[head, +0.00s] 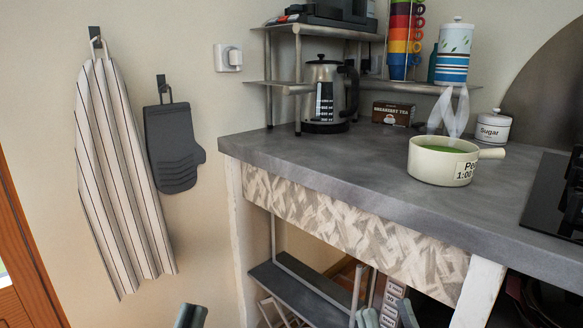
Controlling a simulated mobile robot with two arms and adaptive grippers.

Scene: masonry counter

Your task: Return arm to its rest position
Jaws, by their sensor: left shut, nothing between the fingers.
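My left gripper (190,316) shows only its dark grey tip at the bottom edge, in front of the wall and left of the counter. It is shut and empty. My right gripper (387,314) shows at the bottom edge, in front of the shelves under the counter. Its grey fingertips are apart, with nothing seen between them. Both grippers are clear of the counter top, and the rest of both arms is out of view.
A cream pot (436,170) with green contents stands on the grey counter (330,165), handle to the right. Behind are a kettle (325,98), a tea box (393,114) and a sugar jar (493,128). A striped towel (115,170) and oven mitt (172,145) hang left.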

